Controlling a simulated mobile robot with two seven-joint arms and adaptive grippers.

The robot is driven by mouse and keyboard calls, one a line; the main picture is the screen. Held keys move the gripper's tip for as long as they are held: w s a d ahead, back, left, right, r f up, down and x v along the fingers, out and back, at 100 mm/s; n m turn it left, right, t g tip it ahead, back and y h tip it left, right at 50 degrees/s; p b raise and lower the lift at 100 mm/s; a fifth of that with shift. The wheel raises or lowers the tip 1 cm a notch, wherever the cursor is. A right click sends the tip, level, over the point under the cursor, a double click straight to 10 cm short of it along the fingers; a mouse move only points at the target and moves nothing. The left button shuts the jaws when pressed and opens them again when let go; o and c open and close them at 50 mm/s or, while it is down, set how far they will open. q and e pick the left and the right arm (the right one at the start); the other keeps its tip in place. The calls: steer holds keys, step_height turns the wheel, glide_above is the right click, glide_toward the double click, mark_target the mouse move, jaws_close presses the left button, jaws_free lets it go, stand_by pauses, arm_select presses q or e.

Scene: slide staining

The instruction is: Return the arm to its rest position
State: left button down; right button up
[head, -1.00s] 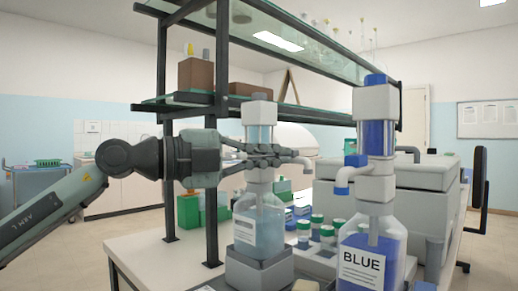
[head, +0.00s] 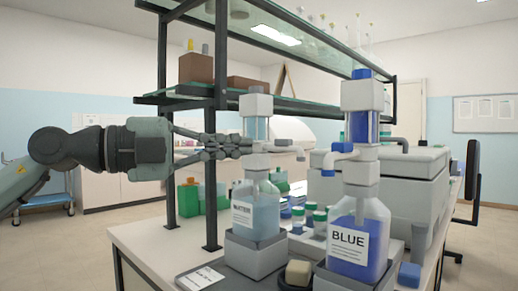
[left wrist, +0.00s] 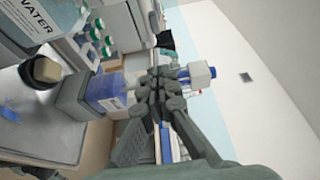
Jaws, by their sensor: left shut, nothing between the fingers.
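My left gripper (head: 238,150) is shut and empty, held level at the left of the head view. Its fingertips appear close to the pump of the water dispenser (head: 256,208); I cannot tell whether they touch it. In the left wrist view the closed fingers (left wrist: 160,88) show at the middle, with nothing between them. The dispenser labelled BLUE (head: 360,238) stands upright to the right of the water one. It also shows sideways in the left wrist view (left wrist: 104,92), beyond the fingers. My right gripper is not in view.
The bench (head: 150,240) carries a black-framed glass shelf (head: 188,99) behind the gripper. Several green-capped jars (head: 310,215), a sponge-like block (head: 299,272) and a large grey machine (head: 400,185) stand near the dispensers. The space left of the bench is open.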

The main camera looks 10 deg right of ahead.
arm_select(q)
steer(key=s+a, duration=0.1)
steer(key=a, duration=0.1)
steer(key=s+a, duration=0.1)
steer(key=a, duration=0.1)
steer(key=shift+s+b, duration=0.3)
steer(key=shift+s, duration=0.05)
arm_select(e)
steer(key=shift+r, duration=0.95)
